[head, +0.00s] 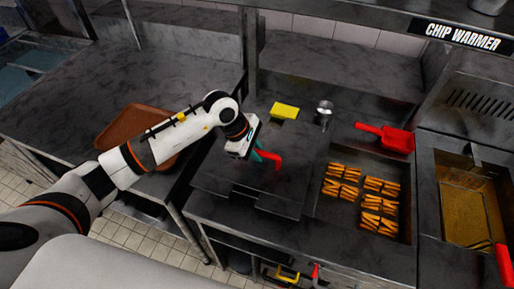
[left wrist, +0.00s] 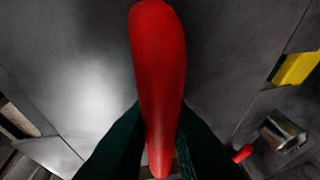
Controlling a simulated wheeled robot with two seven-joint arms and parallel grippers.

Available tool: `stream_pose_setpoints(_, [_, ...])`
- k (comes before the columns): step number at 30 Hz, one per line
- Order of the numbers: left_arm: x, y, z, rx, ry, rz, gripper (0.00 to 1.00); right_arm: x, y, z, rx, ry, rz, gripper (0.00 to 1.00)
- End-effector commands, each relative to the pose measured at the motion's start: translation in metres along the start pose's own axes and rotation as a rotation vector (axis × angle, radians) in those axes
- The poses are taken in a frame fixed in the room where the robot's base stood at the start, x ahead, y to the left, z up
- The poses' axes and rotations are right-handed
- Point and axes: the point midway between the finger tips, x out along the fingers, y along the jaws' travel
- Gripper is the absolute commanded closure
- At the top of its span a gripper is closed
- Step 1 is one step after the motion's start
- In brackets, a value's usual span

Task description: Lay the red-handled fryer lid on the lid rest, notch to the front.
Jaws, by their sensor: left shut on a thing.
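The fryer lid (head: 225,184) is a dark grey flat plate with a red handle (head: 269,158). It lies level at or just above the counter, left of the chip bay; I cannot tell whether it touches. A step shows in its front edge, perhaps the notch. My left gripper (head: 257,155) is shut on the red handle. In the left wrist view the handle (left wrist: 158,60) runs between the dark green fingers, with grey metal behind it. The lid rest cannot be made out apart from the lid. My right gripper is not in view.
A yellow sponge (head: 284,110) and a metal cup (head: 323,112) stand behind the lid. A red scoop (head: 392,137) lies behind the bay of chips (head: 335,211). The fryer (head: 465,212) is at far right. A brown tray (head: 130,126) lies on the left counter.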

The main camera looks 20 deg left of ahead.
Motion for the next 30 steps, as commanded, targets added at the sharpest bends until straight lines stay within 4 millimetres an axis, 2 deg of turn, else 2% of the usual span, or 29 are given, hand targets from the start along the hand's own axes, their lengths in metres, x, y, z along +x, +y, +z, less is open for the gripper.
stream_pose_setpoints(9, [0.026,0.004,0.010,0.003,0.002,-0.006,1.00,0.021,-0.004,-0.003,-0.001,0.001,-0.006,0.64])
stream_pose_setpoints(15, [0.036,0.006,0.014,0.002,0.002,-0.005,1.00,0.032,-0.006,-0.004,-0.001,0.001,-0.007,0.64])
stream_pose_setpoints(30, [0.040,0.008,0.016,0.001,0.000,-0.002,1.00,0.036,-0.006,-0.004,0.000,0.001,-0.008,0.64])
